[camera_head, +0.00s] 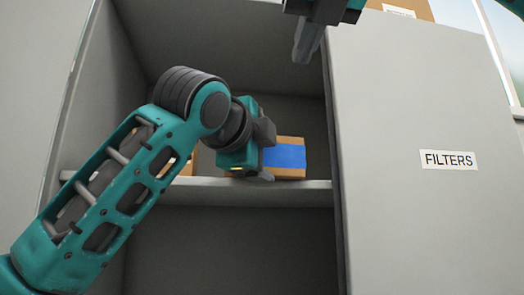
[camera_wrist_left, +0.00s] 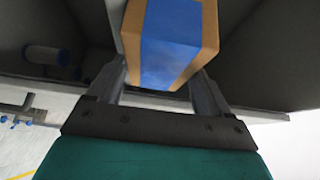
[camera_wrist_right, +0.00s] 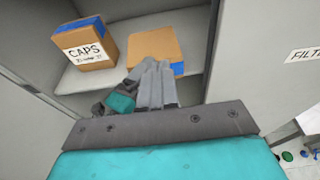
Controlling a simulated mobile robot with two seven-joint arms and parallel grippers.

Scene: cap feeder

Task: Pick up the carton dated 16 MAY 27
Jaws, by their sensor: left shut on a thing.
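A brown carton with a blue band (camera_head: 285,157) sits on the cabinet shelf (camera_head: 310,185). It also shows in the right wrist view (camera_wrist_right: 155,48), and its blue face fills the space between the fingers in the left wrist view (camera_wrist_left: 172,45). No date on it is visible. My left gripper (camera_head: 266,160) is shut on this carton. A second carton (camera_wrist_right: 86,48), labelled CAPS, stands left of it on the shelf; its date line is too small to read. In the head view my left arm mostly hides it. My right gripper (camera_head: 305,42) is shut and empty, high by the cabinet opening.
A grey door labelled FILTERS (camera_head: 425,130) borders the opening on the right. The cabinet's side wall (camera_head: 95,100) closes the left. Another carton (camera_head: 405,8) stands on top of the cabinet. The compartment below the shelf looks empty.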

